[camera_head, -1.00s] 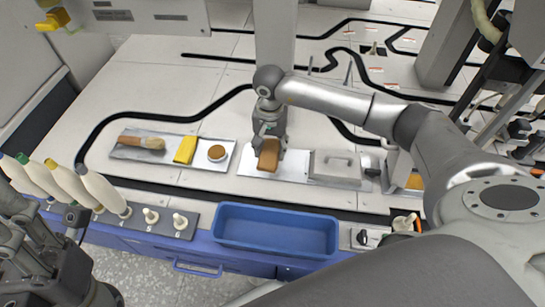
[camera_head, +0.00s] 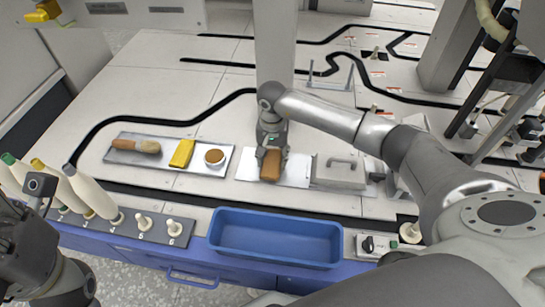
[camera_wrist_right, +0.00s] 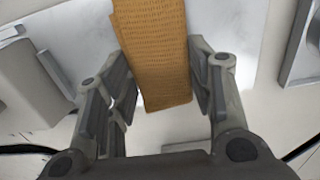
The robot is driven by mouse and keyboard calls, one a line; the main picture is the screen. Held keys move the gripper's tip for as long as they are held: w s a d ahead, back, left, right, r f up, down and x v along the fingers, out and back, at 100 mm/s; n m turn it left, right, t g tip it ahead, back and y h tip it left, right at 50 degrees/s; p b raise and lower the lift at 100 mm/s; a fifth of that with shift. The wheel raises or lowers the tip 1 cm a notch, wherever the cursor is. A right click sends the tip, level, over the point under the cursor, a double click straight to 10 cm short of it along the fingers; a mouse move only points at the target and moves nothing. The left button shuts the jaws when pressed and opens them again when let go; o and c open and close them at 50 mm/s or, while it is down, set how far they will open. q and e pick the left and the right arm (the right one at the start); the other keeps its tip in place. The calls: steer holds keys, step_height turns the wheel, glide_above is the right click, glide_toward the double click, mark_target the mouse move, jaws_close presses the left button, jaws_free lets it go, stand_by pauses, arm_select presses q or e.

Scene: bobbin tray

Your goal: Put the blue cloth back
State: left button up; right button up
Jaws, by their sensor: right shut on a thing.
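No blue cloth shows in either view. My right gripper (camera_head: 270,155) is shut on a brown, cloth-textured block (camera_head: 271,168) at the white plate in the middle of the table. In the right wrist view the block (camera_wrist_right: 158,60) sits between the two fingers, over the pale plate (camera_wrist_right: 225,20). Whether it touches the plate I cannot tell. A folded yellow cloth (camera_head: 182,153) lies on a grey tray (camera_head: 165,160) to the left, between a brush (camera_head: 135,146) and a round bowl (camera_head: 215,158). My left arm is at the lower left edge; its fingers cannot be made out.
An empty blue bin (camera_head: 275,255) stands at the table's front edge. A metal lidded box with a handle (camera_head: 338,172) is right beside the plate. Bobbins (camera_head: 92,190) stand at the front left on a dark rack. Black lines cross the mostly clear table behind.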

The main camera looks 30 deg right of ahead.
steer(key=shift+f, duration=0.1)
steer(key=o, duration=0.9)
